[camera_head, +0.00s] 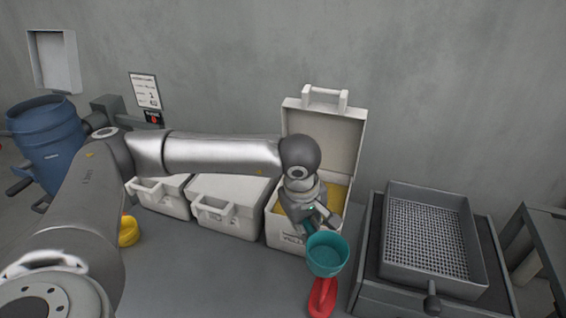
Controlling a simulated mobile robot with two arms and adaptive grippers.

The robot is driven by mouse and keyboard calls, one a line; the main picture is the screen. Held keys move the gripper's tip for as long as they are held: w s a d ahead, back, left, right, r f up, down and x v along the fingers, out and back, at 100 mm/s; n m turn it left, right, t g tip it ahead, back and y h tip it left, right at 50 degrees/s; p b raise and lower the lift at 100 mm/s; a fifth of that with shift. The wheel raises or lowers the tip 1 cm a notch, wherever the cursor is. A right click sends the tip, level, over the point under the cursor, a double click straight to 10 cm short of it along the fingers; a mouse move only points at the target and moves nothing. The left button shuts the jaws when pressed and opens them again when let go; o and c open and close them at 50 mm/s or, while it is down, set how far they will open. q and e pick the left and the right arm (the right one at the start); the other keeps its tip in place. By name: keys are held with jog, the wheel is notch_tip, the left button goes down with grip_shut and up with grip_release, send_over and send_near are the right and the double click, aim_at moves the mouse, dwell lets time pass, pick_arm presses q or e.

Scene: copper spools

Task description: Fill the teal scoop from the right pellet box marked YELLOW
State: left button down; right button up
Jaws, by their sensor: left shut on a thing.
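The teal scoop (327,256) is in front of the open right pellet box, with its cup opening facing up and seeming empty. My left gripper (319,222) is shut on the scoop at its back edge, just above the front of the box. The right pellet box (277,228) has its lid (324,132) raised against the wall and yellow pellets (338,196) inside. My gripper and wrist hide part of the pellets and of the label on the box's front. My right gripper is not in view.
Two closed white boxes (228,203) (160,195) stand to the left. A red object (322,298) lies in front of the scoop, and a yellow one (128,231) is at the left. A grey mesh tray (428,237) stands at the right. The bench's front middle is clear.

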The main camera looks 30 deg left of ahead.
pick_arm(q)
jog(key=w+a+r+n+g+y+p, duration=0.4)
jog(key=w+a+n+p, duration=0.55)
jog(key=n, duration=0.75)
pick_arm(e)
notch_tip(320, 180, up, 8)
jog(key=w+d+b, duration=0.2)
pick_arm(q)
notch_tip(320, 180, down, 12)
jog(key=w+d+g+y+b, duration=0.1)
jog(key=w+g+b, duration=0.1)
jog(key=b, duration=1.3)
jog(key=shift+w+g, duration=0.3)
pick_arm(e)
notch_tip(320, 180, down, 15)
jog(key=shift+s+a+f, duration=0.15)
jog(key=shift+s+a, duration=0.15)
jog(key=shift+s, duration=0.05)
pick_arm(q)
jog(key=shift+r, duration=0.1)
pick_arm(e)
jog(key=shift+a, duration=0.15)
pick_arm(q)
jog(key=shift+d, duration=0.1)
